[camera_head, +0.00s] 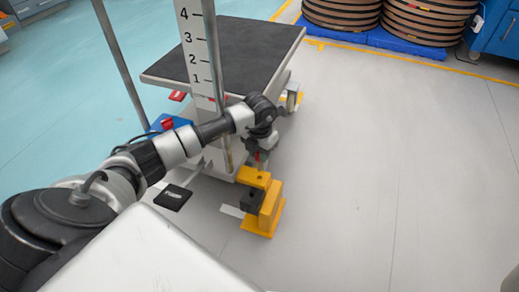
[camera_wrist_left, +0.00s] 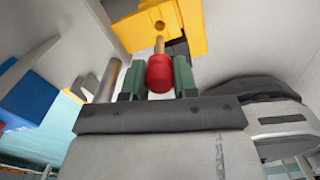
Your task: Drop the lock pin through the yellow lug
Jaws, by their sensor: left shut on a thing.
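My left gripper (camera_wrist_left: 160,78) has its green fingers shut on the lock pin, on either side of its red knob (camera_wrist_left: 159,74). The pin's brass shaft (camera_wrist_left: 159,45) points toward the yellow lug (camera_wrist_left: 190,28). A dark hole shows in the lug just beyond the shaft tip, and the tip looks apart from it. In the head view, the left gripper (camera_head: 257,157) hangs over the yellow lug (camera_head: 254,178), with a bit of red pin showing between them. The fingertips are small there. My right gripper is not in view.
The lug sits by a yellow bracket (camera_head: 269,210) with a dark block (camera_head: 252,200) at its side. A cart with a black top (camera_head: 225,50) and a numbered scale post (camera_head: 200,55) stands behind. Grey floor to the right is clear.

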